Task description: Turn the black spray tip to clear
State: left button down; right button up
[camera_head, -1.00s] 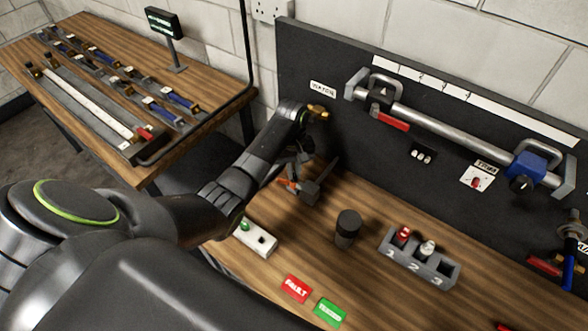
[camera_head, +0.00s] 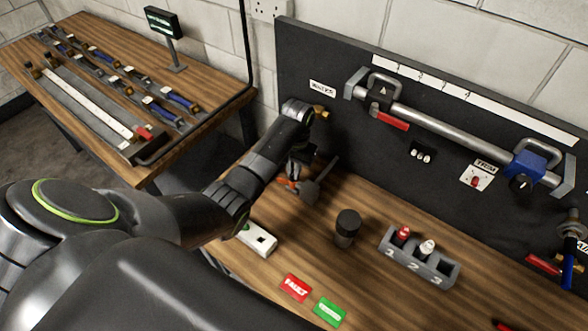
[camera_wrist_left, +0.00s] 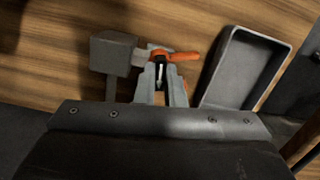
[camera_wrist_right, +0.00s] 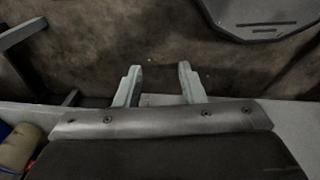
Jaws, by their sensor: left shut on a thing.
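My left gripper (camera_head: 293,176) reaches down at the bench by a grey holder (camera_head: 324,172). The left wrist view shows its fingers (camera_wrist_left: 161,88) closed on a small dark piece, apparently the black spray tip (camera_wrist_left: 160,73), beside an orange part (camera_wrist_left: 178,57). The fingers hide much of the tip, so I cannot tell which way it points. A grey block (camera_wrist_left: 112,52) stands just left of the fingers. My right gripper (camera_wrist_right: 158,84) is open and empty in the right wrist view; it does not show in the head view.
A numbered rack (camera_head: 420,262) holds a red tip (camera_head: 402,234) and a white tip (camera_head: 427,248). A dark open tray (camera_wrist_left: 246,68) is right of the left fingers.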

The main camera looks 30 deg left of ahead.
pick_arm(q)
jog(key=shift+s+a+f+m, duration=0.1)
jog(key=shift+m, duration=1)
jog(key=shift+m+y, duration=0.3)
jog(key=shift+m, duration=0.8)
jog(key=m, duration=0.5)
jog(key=shift+m+y, duration=0.4)
jog(key=shift+m, duration=0.5)
jog(key=shift+t, duration=0.3)
jog(key=m, duration=0.4)
jog(key=m+t, duration=0.1)
jog(key=m, duration=0.3)
jog(key=shift+m, duration=0.3)
